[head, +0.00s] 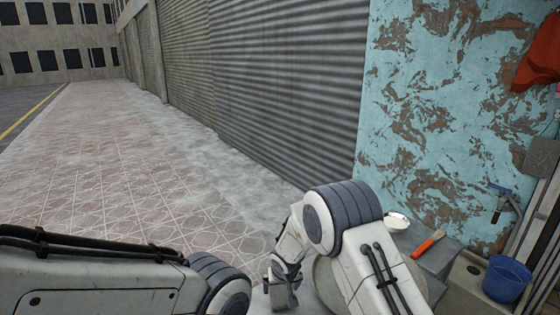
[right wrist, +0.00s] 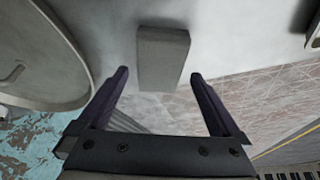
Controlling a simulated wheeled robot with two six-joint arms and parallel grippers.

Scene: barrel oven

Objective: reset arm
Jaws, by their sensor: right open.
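My right arm reaches in from the bottom right of the head view and bends back down. Its gripper (head: 281,290) hangs low near the bottom middle, partly hidden by its own wrist. In the right wrist view the gripper (right wrist: 159,77) has its two dark fingers spread wide. A grey rectangular block (right wrist: 162,55) lies on a pale surface beyond the fingertips. Nothing is held between the fingers. My left arm crosses the bottom left of the head view, and its gripper is out of frame.
A round lid-like disc with a handle (right wrist: 35,55) is at left in the right wrist view. In the head view, a white bowl (head: 397,220), an orange-handled tool (head: 428,243) and a blue bucket (head: 507,279) stand at right, by the peeling turquoise wall (head: 430,110). Open pavement (head: 110,190) lies left.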

